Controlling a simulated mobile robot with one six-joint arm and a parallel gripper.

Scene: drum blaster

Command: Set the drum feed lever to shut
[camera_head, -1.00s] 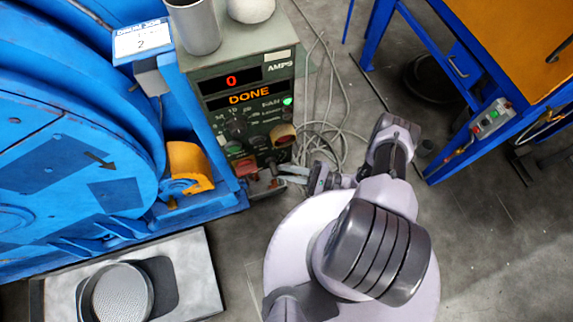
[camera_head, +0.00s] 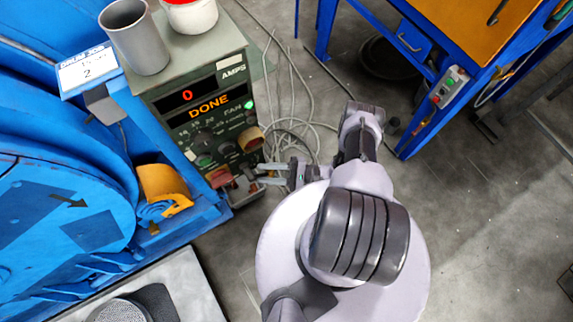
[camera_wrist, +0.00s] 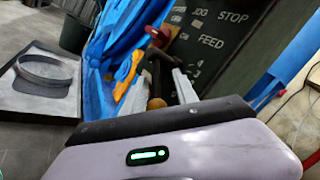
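The control box (camera_head: 190,100) stands beside the blue drum machine and shows "0" and "DONE". In the wrist view, its dark panel (camera_wrist: 225,60) reads JOG, STOP and FEED. A lever with a brownish knob (camera_wrist: 157,103) lies between my fingers in that view, under the FEED lettering. I take it for the feed lever; its exact setting is unclear. My gripper (camera_head: 268,174) is at the box's lower front. In the wrist view, my gripper (camera_wrist: 158,92) has its two grey fingers apart, one on each side of the lever, with no clear grip on it.
A grey cup (camera_head: 135,40) and a white-and-red tub (camera_head: 190,14) stand on the box. Loose cables (camera_head: 300,130) lie on the floor close by. A blue-legged bench (camera_head: 455,85) is at right.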

